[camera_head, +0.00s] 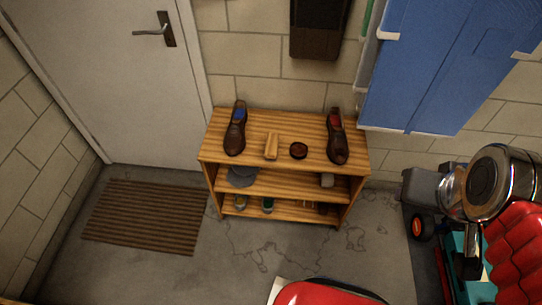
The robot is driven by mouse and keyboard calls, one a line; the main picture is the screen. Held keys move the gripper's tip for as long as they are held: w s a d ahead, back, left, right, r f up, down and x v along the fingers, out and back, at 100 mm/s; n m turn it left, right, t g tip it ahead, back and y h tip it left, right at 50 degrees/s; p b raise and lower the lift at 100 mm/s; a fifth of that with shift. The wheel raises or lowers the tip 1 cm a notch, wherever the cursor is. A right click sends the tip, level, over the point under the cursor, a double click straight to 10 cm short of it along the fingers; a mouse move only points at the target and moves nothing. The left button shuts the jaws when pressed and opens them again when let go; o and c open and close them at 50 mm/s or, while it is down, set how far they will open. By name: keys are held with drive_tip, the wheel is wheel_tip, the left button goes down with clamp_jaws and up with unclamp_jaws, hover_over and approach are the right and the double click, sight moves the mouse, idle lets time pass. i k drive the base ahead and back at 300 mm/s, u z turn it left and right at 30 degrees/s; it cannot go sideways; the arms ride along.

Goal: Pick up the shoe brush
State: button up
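A light wooden block (271,146), which looks like the shoe brush, lies on the top of a wooden shelf unit (257,121). It sits between two brown shoes, the left one (235,138) with a blue inside and the right one (337,141) with a red inside. A small round dark tin (298,151) lies just right of the block. Nothing touches the block. I see no gripper fingers in this view, so my gripper's place and opening do not show.
The lower shelves hold a grey round item (243,176), a small pale block (327,180) and small jars (267,205). A slatted mat (146,216) lies before the door (110,80). Blue cabinet (440,65) hangs right. Cracked floor (290,245) before the shelf is mostly clear.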

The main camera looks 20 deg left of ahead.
sight(270, 154)
drive_tip(key=u, duration=1)
drive_tip(key=i, duration=0.95)
drive_tip(key=z, duration=0.05)
drive_tip(key=k, duration=0.5)
drive_tip(key=u, duration=0.35)
